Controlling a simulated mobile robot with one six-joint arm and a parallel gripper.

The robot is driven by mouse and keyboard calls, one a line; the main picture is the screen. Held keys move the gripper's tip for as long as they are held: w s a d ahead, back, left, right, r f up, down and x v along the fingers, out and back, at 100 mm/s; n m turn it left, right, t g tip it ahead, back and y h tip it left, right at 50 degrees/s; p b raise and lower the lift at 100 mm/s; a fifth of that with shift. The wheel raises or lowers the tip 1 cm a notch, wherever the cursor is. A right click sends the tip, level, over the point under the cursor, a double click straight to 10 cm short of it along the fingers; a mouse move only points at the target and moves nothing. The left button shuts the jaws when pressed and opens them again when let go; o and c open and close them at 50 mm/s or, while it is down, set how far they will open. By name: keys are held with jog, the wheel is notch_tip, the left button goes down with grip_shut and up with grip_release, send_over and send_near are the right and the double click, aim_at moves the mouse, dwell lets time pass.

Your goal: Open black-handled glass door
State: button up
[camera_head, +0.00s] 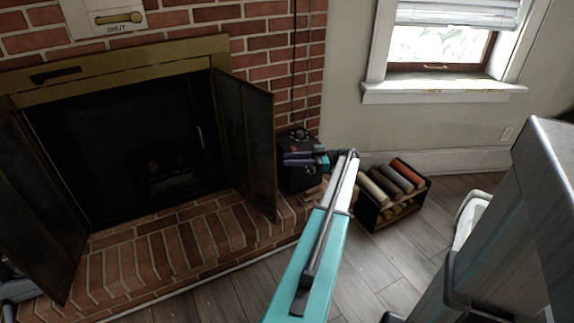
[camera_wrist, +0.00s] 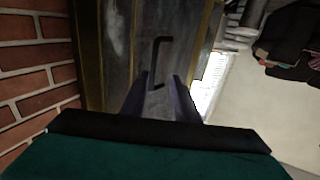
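In the wrist view a black bar handle (camera_wrist: 154,62) stands on a dark, smudged glass door (camera_wrist: 118,45) with brass-coloured edges. In the head view the right fireplace door (camera_head: 245,140) stands swung outward from the brass frame; its handle cannot be made out there. My gripper (camera_head: 287,159) is just right of this door, its fingers pointing left at it. In the wrist view my gripper (camera_wrist: 160,88) has its fingers apart, with the handle's lower end between them in the picture. Contact cannot be judged, and no grip shows. The left door (camera_head: 32,190) is also swung outward.
The brick hearth (camera_head: 165,250) runs below the doors. A dark box (camera_head: 298,178) stands behind my gripper. A rack of coloured rolls (camera_head: 393,192) stands on the floor to the right. A window (camera_head: 440,50) is at upper right. Grey floor (camera_head: 225,295) is clear in front.

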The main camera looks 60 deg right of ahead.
jog(key=b+v, duration=0.3)
jog(key=b, duration=0.3)
jog(key=shift+s+f, duration=0.1)
jog(key=shift+f, duration=0.05)
jog(key=shift+s+d+b, duration=0.1)
jog(key=shift+b, duration=0.25)
jog(key=b+v, duration=0.1)
jog(key=b, duration=0.2)
jog(key=shift+s+d, duration=0.2)
jog(key=shift+s+d+r+b, duration=0.1)
jog(key=shift+s+r+b, duration=0.15)
jog(key=shift+b, duration=0.55)
